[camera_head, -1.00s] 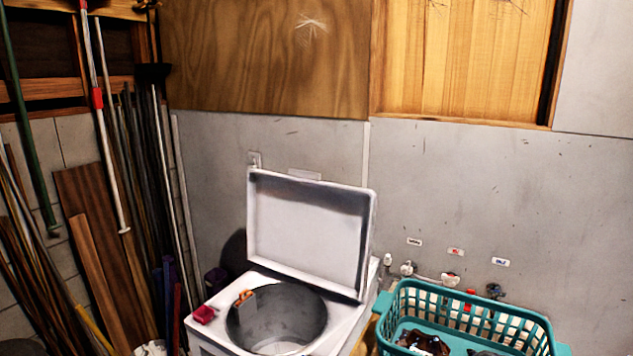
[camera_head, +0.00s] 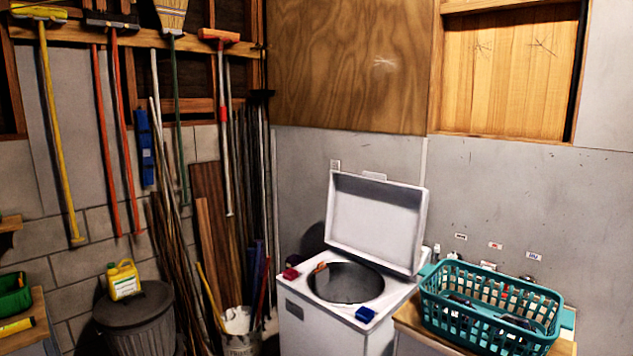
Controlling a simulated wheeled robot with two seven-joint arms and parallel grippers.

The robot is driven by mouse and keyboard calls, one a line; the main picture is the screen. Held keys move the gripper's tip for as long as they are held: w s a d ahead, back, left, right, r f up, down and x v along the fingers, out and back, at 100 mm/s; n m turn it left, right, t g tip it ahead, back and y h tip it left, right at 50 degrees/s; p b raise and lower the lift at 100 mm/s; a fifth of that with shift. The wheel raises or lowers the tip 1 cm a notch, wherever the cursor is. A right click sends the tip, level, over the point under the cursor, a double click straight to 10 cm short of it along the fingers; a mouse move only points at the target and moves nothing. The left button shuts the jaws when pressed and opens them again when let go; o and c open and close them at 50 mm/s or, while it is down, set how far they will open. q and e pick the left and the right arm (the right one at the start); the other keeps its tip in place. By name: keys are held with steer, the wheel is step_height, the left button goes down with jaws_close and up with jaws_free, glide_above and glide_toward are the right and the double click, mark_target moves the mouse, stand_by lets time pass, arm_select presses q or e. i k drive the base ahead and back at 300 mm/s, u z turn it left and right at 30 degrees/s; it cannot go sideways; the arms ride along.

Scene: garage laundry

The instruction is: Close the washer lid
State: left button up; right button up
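The white washer (camera_head: 327,331) stands against the grey wall, right of the picture's middle. Its lid (camera_head: 375,221) is open and stands nearly upright, leaning back at the rear of the washer top. The round drum opening (camera_head: 346,283) is uncovered, and a small orange item (camera_head: 321,267) shows at its far left rim. A red item (camera_head: 291,274) and a blue item (camera_head: 365,314) sit on the washer top at the left and front right corners. Neither of my grippers is in view.
A teal laundry basket (camera_head: 489,315) stands on a wooden surface close to the washer's right. A metal bin (camera_head: 138,325) with a yellow jug (camera_head: 123,280) on it, a bucket (camera_head: 241,344) and leaning poles stand to the left. Brooms hang on the left wall.

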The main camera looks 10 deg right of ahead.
mark_target(371, 216)
steer(key=u, duration=0.75)
steer(key=i, duration=1.2)
steer(key=u, duration=0.2)
steer(key=i, duration=1.65)
steer(key=z, duration=0.85)
